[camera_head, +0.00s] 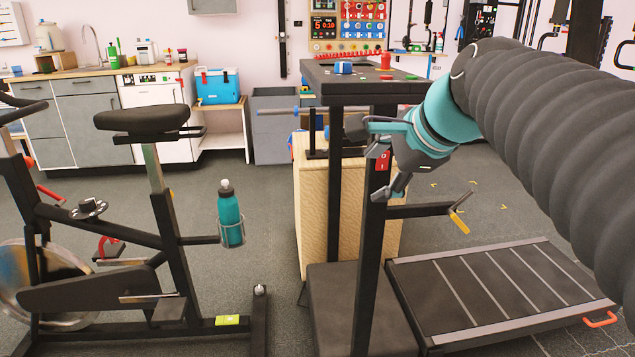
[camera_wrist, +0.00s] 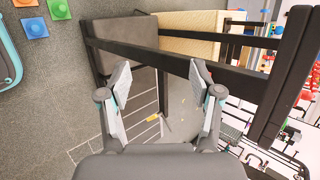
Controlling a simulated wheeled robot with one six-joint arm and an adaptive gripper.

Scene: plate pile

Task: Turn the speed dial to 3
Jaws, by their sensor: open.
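The treadmill (camera_head: 505,285) stands at the right, with uprights and a dark console (camera_head: 345,84) on top. A blue-and-white piece (camera_head: 343,68) and a red knob-like piece (camera_head: 386,61) sit on the console top. I cannot tell which part is the speed dial, and no number is readable. A red piece with a white mark (camera_head: 383,160) is on an upright. My gripper (camera_head: 368,160) is beside the uprights, below the console. In the wrist view my gripper (camera_wrist: 161,72) is open and empty, with a dark upright (camera_wrist: 225,75) beyond the fingers.
An exercise bike (camera_head: 155,122) with a teal bottle (camera_head: 230,215) stands at the left. A wooden box (camera_head: 310,215) is behind the uprights. A side bar with a yellow grip (camera_head: 459,222) juts out below my gripper. Grey floor is open between bike and box.

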